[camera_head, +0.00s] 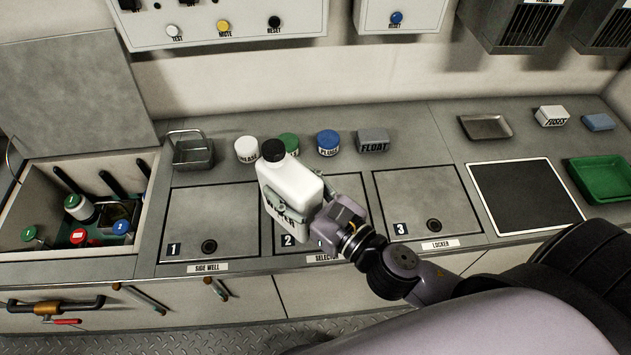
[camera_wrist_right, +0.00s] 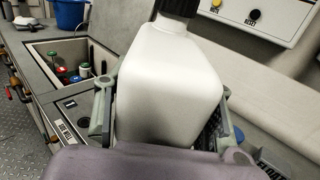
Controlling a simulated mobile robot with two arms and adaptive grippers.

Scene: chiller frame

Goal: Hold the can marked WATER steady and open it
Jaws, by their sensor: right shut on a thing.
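The white can (camera_head: 290,186) with a black cap (camera_head: 273,150) is in my right gripper (camera_head: 305,205), above the panel numbered 2. Its black lettering is partly hidden by the gripper; the letters that show fit WATER. The cap is on, and the can is tilted a little. In the right wrist view, the can (camera_wrist_right: 168,85) fills the middle, with a finger of my right gripper (camera_wrist_right: 160,110) on each side of it. The black cap (camera_wrist_right: 180,8) is cut by the top edge. My left gripper is in neither view.
Behind the can stand a white jar (camera_head: 247,150), a green jar (camera_head: 289,143), a blue jar (camera_head: 328,143) and a grey FLOAT block (camera_head: 373,140). An open well (camera_head: 22,215) holds bottles at left. A green tray (camera_head: 600,180) lies at right. Panel 3 (camera_head: 420,195) is clear.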

